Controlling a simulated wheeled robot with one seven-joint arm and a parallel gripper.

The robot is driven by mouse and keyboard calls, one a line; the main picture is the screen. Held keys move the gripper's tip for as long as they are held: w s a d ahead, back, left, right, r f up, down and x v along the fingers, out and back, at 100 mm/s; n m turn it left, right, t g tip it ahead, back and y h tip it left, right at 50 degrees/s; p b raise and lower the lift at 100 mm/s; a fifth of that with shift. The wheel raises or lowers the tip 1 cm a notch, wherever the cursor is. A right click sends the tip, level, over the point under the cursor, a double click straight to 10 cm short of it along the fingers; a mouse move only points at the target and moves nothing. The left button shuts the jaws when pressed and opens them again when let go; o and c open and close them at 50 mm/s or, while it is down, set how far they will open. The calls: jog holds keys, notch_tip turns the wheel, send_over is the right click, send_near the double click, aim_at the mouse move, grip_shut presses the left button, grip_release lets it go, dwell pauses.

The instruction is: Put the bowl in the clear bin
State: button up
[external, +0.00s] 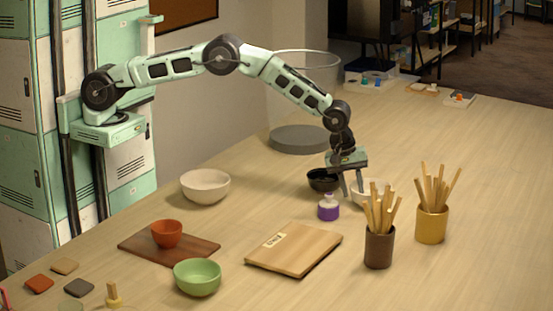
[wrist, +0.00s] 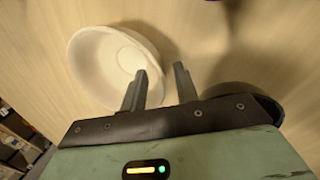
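A small white bowl (external: 372,188) stands on the table, partly hidden behind the brush holder and my gripper. In the wrist view the white bowl (wrist: 98,62) is at upper left. My gripper (external: 353,192) points down at the bowl's left side. In the wrist view its fingers (wrist: 160,70) are apart, one overlapping the bowl and one outside its rim. Whether they touch it I cannot tell. The clear bin (external: 305,62), a tall see-through cylinder with a grey bottom, stands farther back, behind my forearm.
A black bowl (external: 318,180) and a purple-based bottle (external: 328,210) are close to my gripper. Brown (external: 379,249) and yellow (external: 431,226) holders with sticks stand to the right. A cream bowl (external: 205,186), red bowl (external: 167,234), green bowl (external: 197,278) and wooden board (external: 295,250) are leftward.

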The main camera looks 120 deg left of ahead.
grip_shut()
jog(key=shift+r, duration=0.1)
jog(key=b+v, duration=0.1)
jog(key=v, duration=0.2)
jog(key=w+b+v, duration=0.1)
jog(key=v, duration=0.2)
jog(key=w+b+v, duration=0.1)
jog(key=v, duration=0.1)
jog(key=shift+a+r, duration=0.35)
jog(key=shift+r, duration=0.3)
jog(key=shift+s+d+r, duration=0.1)
jog(key=shift+r, duration=0.3)
